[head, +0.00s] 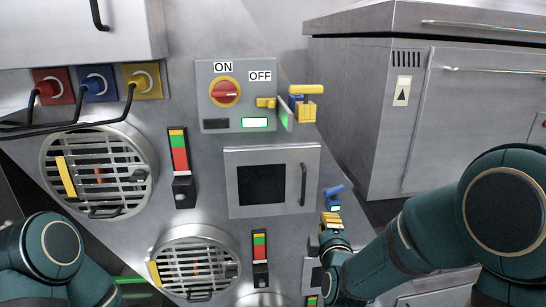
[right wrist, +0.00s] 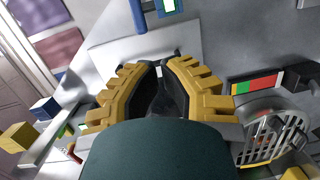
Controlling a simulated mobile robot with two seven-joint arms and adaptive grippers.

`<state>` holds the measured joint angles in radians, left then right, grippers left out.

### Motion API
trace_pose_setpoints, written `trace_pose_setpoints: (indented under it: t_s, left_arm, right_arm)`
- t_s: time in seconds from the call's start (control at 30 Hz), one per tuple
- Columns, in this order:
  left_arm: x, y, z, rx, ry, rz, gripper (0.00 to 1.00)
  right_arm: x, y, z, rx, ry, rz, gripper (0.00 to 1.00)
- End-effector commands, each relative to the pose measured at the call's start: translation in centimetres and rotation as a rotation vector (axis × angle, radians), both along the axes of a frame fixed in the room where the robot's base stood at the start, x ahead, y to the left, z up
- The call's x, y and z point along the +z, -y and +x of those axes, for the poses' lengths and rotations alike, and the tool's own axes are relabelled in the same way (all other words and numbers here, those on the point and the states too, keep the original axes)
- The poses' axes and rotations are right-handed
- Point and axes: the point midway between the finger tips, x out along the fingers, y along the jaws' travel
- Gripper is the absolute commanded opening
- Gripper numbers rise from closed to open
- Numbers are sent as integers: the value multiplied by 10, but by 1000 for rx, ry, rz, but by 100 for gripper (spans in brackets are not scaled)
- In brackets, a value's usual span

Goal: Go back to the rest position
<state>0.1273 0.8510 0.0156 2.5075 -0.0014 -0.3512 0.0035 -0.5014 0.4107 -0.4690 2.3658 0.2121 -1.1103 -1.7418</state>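My right gripper (head: 330,220) is at the lower right of the machine front, just below a small blue lever (head: 334,194). In the right wrist view the gripper's yellow fingers (right wrist: 166,68) lean inward and their dark tips come together, so it looks shut. No object shows between them. A pale panel lies behind the fingertips, with a blue bar (right wrist: 138,16) apart from them. My left arm shows only as a teal joint at the lower left of the head view. The left gripper is out of the frame.
The machine front carries a control box with a red switch (head: 225,93), a square windowed door (head: 306,208), and round grilles (head: 65,150). Yellow handles (head: 306,110) stick out at the box's right. A metal cabinet (head: 470,120) stands at the right.

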Motion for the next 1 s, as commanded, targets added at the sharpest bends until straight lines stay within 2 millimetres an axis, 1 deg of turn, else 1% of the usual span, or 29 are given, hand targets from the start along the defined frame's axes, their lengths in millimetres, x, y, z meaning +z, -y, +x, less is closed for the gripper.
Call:
trace_pose_setpoints:
  t_s: [0.03, 0.07, 0.1, 0.17, 0.2, 0.27, 0.3, 0.37, 0.4, 0.47, 0.5, 0.57, 0.6, 0.63, 0.7, 0.8, 0.9, 1.0]
  left_arm:
    - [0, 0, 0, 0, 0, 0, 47]
    - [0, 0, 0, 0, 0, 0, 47]
    - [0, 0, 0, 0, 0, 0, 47]
    - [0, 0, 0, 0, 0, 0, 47]
    - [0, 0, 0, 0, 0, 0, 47]
    - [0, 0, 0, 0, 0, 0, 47]
    - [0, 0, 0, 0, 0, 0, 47]
    - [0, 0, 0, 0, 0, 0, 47]
    - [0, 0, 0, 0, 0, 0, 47]
    - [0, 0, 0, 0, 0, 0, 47]
    - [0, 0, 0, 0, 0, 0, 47]
    - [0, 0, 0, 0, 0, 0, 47]
    - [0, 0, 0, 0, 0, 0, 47]
    - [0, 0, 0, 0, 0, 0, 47]
    - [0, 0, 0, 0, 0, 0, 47]
    - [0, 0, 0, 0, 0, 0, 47]
    - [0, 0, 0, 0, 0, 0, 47]
    - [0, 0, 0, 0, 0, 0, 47]
  right_arm:
    - [-21, -1, -2, 5, -53, 60, 0]
    - [-36, -3, -4, 9, -90, 112, 0]
    - [-57, -6, -8, 11, -146, 189, 0]
    - [-92, -11, -16, 1, -243, 323, 0]
    - [-115, -15, -24, -13, -312, 415, 0]
    - [-149, -20, -38, -48, -414, 557, 0]
    - [-171, -24, -49, -81, -483, 649, 0]
    - [-202, -30, -67, -140, -585, 786, 0]
    - [-221, -34, -81, -191, -652, 877, 0]
    - [-248, -41, -104, -276, -751, 1007, 0]
    - [-264, -46, -119, -342, -813, 1092, 0]
    - [-284, -54, -144, -448, -903, 1210, 0]
    - [-296, -59, -159, -521, -956, 1280, 0]
    - [-303, -62, -171, -576, -993, 1326, 0]
    - [-316, -70, -194, -695, -1064, 1419, 0]
    - [-326, -79, -218, -833, -1135, 1509, 0]
    - [-331, -85, -232, -914, -1172, 1554, 0]
    - [-332, -87, -237, -946, -1183, 1572, 0]
